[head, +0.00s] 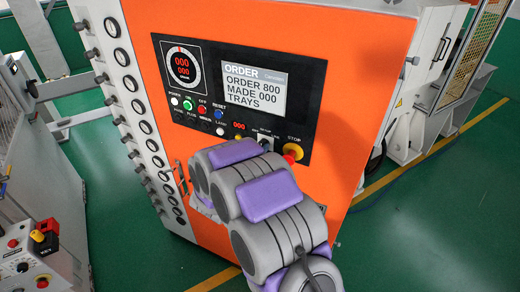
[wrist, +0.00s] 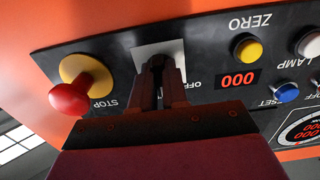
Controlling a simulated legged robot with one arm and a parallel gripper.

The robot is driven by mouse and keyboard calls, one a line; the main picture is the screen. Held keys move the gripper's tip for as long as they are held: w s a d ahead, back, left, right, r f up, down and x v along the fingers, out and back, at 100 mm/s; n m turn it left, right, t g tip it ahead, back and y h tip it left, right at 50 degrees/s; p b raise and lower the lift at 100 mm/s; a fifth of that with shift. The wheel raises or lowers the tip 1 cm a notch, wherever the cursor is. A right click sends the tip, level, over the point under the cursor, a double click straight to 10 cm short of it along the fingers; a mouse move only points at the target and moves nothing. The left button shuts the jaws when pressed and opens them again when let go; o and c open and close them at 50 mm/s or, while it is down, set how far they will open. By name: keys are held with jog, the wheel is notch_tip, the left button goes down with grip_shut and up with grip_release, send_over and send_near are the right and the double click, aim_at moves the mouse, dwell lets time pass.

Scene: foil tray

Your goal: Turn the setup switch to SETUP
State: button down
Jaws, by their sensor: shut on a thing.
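The setup switch's pale square plate (wrist: 146,50) is on the black control panel, between the red STOP button and the ZERO button in the wrist view. My gripper (wrist: 160,66) is upside down to the panel's lettering, its dark fingers closed together at the plate. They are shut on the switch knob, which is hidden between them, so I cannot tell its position. Part of an "OFF" label shows beside the fingers. In the head view the plate (head: 265,134) shows just above my arm, which hides most of the gripper.
The red STOP button (wrist: 71,99) on its yellow base sits close beside the gripper. The yellow ZERO button (wrist: 248,49), a red number display (wrist: 238,79) and a blue button (wrist: 286,92) are on the other side. The order screen (head: 253,83) reads "ORDER 800 MADE 000 TRAYS".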

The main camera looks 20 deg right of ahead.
jog(key=shift+w+a+r, duration=0.1)
jog(key=shift+w+r, duration=0.05)
jog(key=shift+r, duration=0.2)
jog(key=c, duration=1.2)
grip_release()
jog(key=shift+w+f, duration=0.1)
jog(key=shift+c, duration=0.2)
jog(key=shift+o, duration=0.5)
jog(key=shift+f, duration=0.1)
jog(key=b+v, duration=0.1)
jog(key=v, duration=1.6)
jog(key=shift+a+b, duration=0.2)
jog(key=shift+b, duration=0.2)
jog(key=shift+f, duration=0.15)
